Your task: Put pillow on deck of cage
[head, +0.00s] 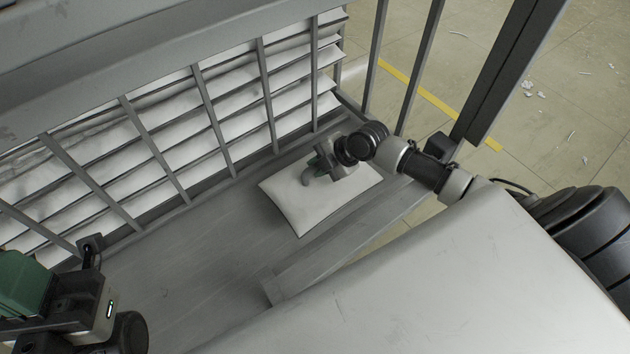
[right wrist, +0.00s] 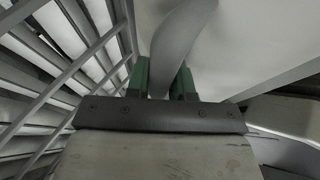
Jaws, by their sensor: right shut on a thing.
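A white pillow (head: 300,215) is flat over the right end of the cage's grey deck (head: 185,260) in the head view. I cannot tell whether its whole underside touches the deck. My right gripper (head: 312,173) is above the pillow, shut on a raised fold of it. In the right wrist view the green fingers (right wrist: 164,80) pinch this fold, and the pillow (right wrist: 235,45) spreads out behind them. My left gripper (head: 30,290) is at the lower left of the head view; its fingertips are cut off by the frame.
Several stacked white pillows (head: 165,115) stand behind the cage's bars (head: 200,120) along the far side. Cage posts (head: 412,70) rise close to my right arm. A pale surface (head: 480,285) fills the lower right. The deck left of the pillow is clear.

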